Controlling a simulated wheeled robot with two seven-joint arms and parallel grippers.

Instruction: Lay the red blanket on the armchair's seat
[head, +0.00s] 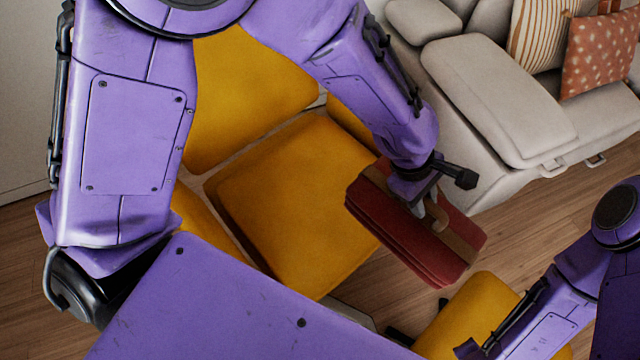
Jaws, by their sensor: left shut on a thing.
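The red blanket (400,219) is a folded, flat bundle with a brown strap around it. My left gripper (428,200) is shut on it at the strap, and the blanket hangs tilted below the fingers. The armchair has a mustard-yellow seat (290,205), which is bare, and a yellow backrest (245,95). The blanket is to the right of the seat and overlaps the seat's right edge in the picture. How high it is above the seat or floor I cannot tell. My right arm shows at the lower right, but its gripper is not in view.
A pale grey sofa (500,100) with a striped cushion (541,35) and a patterned rust cushion (598,55) stands to the right. Another yellow upholstered piece (478,312) is at the bottom right. Wooden floor (535,225) is clear between them. My left arm hides part of the armchair.

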